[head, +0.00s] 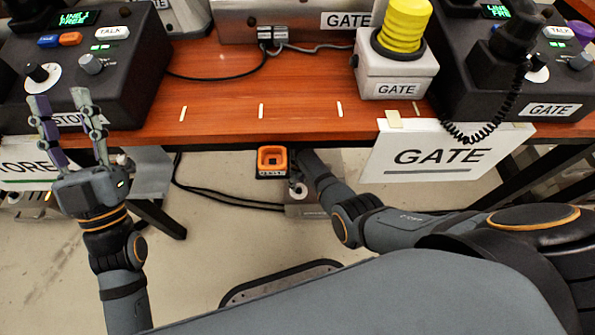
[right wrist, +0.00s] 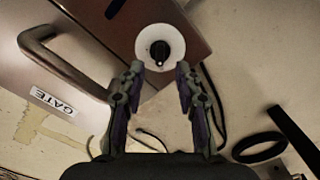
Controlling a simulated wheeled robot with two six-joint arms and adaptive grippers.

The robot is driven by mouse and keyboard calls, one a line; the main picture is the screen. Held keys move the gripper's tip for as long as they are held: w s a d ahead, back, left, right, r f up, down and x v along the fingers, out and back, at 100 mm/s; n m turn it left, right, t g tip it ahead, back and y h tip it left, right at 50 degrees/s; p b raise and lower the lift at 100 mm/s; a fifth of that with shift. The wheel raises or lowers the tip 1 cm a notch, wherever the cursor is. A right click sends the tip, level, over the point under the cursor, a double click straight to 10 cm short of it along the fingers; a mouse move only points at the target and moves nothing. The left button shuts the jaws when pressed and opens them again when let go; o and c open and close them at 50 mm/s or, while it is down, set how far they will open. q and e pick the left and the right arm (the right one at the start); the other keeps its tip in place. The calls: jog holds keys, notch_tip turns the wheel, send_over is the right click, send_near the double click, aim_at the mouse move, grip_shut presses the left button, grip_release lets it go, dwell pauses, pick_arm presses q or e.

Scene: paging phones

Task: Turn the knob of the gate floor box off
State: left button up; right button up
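The gate floor box shows in the right wrist view with a GATE label (right wrist: 54,103) and a curved handle (right wrist: 60,60). Its black knob (right wrist: 159,52) sits on a round white dial, with a white mark at its lower end. My right gripper (right wrist: 160,69) is open, its fingertips near the dial's lower edge with the knob centred beyond the gap. I cannot tell whether they touch the dial. In the head view my right arm reaches below the table edge and its fingertips are hidden. My left gripper (head: 60,97) is open and empty by the STORE phone.
A wooden table (head: 220,115) overhangs the floor area. A hanging GATE sign (head: 440,152) is close to my right arm. An orange-framed box (head: 272,160) and black cables (head: 215,195) are below the table edge. The GATE phone (head: 500,85) stands at right.

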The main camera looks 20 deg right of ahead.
aim_at(298, 188)
notch_tip(298, 188, up, 9)
jog(key=shift+f, duration=0.1)
dwell(0.6)
